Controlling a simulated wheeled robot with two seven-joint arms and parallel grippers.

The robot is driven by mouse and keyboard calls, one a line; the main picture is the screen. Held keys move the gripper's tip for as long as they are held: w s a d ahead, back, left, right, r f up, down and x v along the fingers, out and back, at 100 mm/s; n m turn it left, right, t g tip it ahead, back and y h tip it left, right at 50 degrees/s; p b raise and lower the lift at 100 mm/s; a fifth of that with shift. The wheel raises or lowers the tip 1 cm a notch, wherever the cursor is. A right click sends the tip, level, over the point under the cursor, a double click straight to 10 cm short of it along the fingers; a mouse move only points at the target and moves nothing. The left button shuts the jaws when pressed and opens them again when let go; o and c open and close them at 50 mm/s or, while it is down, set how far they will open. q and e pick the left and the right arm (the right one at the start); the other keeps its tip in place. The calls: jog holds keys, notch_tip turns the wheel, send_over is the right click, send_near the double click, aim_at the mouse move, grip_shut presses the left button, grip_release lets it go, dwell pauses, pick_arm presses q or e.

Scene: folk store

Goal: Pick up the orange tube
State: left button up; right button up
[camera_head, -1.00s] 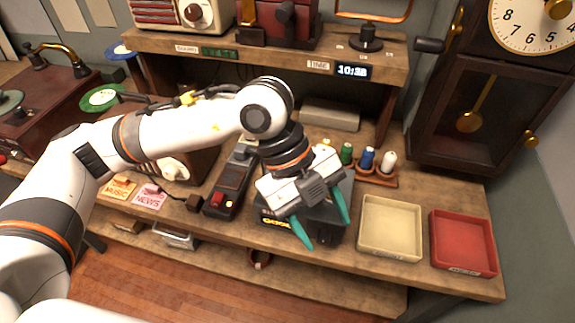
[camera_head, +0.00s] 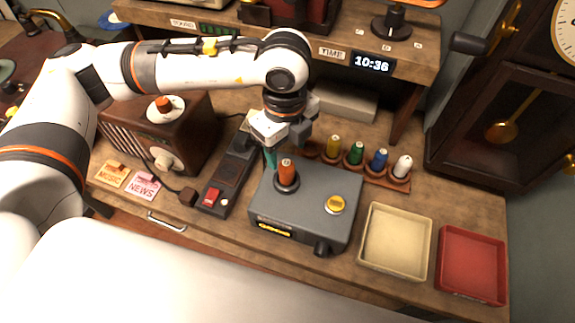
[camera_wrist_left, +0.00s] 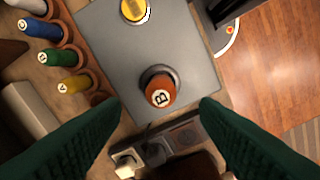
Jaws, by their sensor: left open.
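The orange tube (camera_head: 287,170) stands upright in a dark round socket on top of a grey box (camera_head: 318,196). In the left wrist view the tube (camera_wrist_left: 160,92) shows its orange top with a round letter mark, lying between and just ahead of the two fingers. My left gripper (camera_head: 270,158) is open, with teal fingers, close behind and a little left of the tube in the head view. In the left wrist view its fingers (camera_wrist_left: 160,112) are spread wide and nothing is between their pads. My right gripper is not in view.
A wooden rack holds yellow (camera_head: 333,146), green (camera_head: 355,153), blue (camera_head: 379,159) and white (camera_head: 402,166) tubes behind the box. A yellow button (camera_head: 336,204) sits on the box. A cream tray (camera_head: 396,241) and a red tray (camera_head: 471,264) lie to the right.

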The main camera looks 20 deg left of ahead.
aim_at(287, 163)
pick_arm(q)
notch_tip(287, 163, down, 2)
jog(key=shift+w+f+p, duration=0.1)
jog(key=shift+f+p, duration=0.2)
jog(key=shift+p, duration=0.05)
jog(key=f, duration=0.1)
jog(key=f+p, duration=0.1)
jog(key=f, duration=0.1)
jog(key=f+p, duration=0.1)
jog(key=shift+s+f, duration=0.15)
jog(key=shift+s, duration=0.1)
jog(key=shift+f, duration=0.3)
jog(key=shift+w+d+f, duration=0.1)
jog(key=shift+f, duration=0.05)
jog(key=shift+c, duration=0.3)
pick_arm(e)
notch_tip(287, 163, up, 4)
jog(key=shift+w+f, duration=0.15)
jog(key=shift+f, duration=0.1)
pick_arm(q)
jog(key=c, duration=0.8)
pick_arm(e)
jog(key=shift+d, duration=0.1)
